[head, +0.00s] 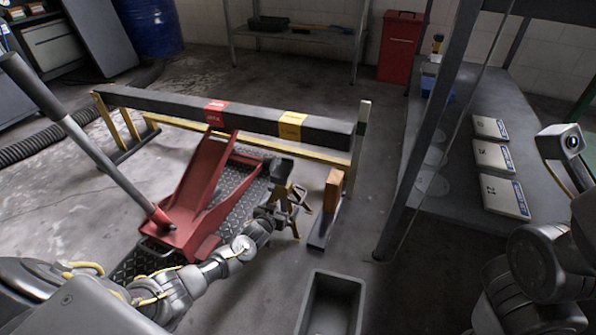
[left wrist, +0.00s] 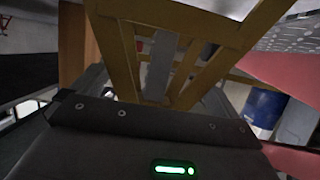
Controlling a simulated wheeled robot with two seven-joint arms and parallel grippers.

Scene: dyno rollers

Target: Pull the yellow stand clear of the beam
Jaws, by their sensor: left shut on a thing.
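The yellow stand (head: 294,221) is upright on the floor in front of the beam, with a dark saddle on top and yellow splayed legs. The black beam (head: 255,121) runs across behind it, with a red and a yellow label. In the head view the saddle shows below and nearer than the beam, with a visible gap. My left gripper (head: 279,203) is shut on the stand from the near side. In the left wrist view the stand's legs (left wrist: 123,50) fill the space beyond the gripper; the fingertips are hidden. My right arm is at the right edge, its gripper out of view.
A red floor jack (head: 196,204) stands close left on a tread plate (head: 240,195). A wooden block (head: 333,188) on the beam frame's foot is close right. A grey bin (head: 315,300) lies on the near floor. A bench (head: 455,190) stands at right.

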